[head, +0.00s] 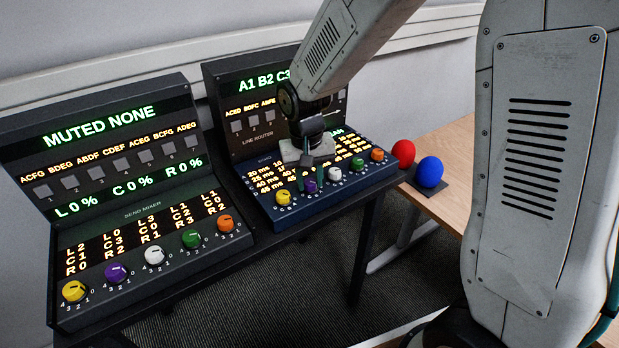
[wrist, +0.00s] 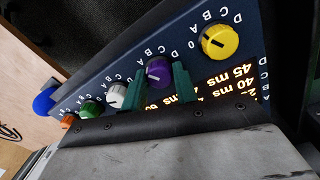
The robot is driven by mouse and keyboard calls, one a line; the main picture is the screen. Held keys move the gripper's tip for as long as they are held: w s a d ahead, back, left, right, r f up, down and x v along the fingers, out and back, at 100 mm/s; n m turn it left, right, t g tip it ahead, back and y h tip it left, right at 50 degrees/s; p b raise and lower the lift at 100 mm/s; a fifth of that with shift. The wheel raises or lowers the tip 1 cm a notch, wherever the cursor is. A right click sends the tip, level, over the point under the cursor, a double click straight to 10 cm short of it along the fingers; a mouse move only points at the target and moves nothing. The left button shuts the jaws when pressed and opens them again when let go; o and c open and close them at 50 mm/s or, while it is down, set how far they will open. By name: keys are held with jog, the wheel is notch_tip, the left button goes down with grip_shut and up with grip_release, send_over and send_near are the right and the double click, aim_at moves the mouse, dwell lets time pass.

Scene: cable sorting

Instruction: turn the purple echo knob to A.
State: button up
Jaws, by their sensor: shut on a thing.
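The purple echo knob (head: 311,187) sits on the front strip of the right-hand console, second from the left in its row. It also shows in the wrist view (wrist: 159,70), with a dark pointer mark on its top and the letters A to D printed beside it. I cannot tell for certain which letter the mark points at. My gripper (head: 309,178) reaches down over the knob. In the wrist view its two green fingers (wrist: 160,82) stand on either side of the knob and are shut on it.
In the same row stand yellow (head: 283,198), white (head: 335,174), green (head: 357,163) and orange (head: 377,155) knobs, close by. The send mixer (head: 140,214) on the left has its own purple knob (head: 116,272). Red (head: 404,152) and blue (head: 430,171) balls lie at right.

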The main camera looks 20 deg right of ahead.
aim_at(308, 183)
jog(key=o, duration=1)
jog(key=shift+r, duration=0.1)
jog(key=r, duration=0.7)
jog(key=shift+a+r, duration=0.2)
jog(key=shift+r, duration=0.15)
jog(key=shift+n+t+y, duration=0.3)
jog(key=shift+n+t, duration=0.2)
jog(key=shift+t, duration=0.2)
jog(key=s+d+r, duration=0.2)
jog(key=s+r, duration=0.1)
jog(key=s, duration=0.5)
jog(key=s+d+r, duration=0.3)
jog(key=s, duration=0.6)
jog(key=s+d+r, duration=0.3)
jog(key=s, duration=0.5)
jog(key=shift+s+d, duration=0.2)
jog(key=shift+s, duration=0.15)
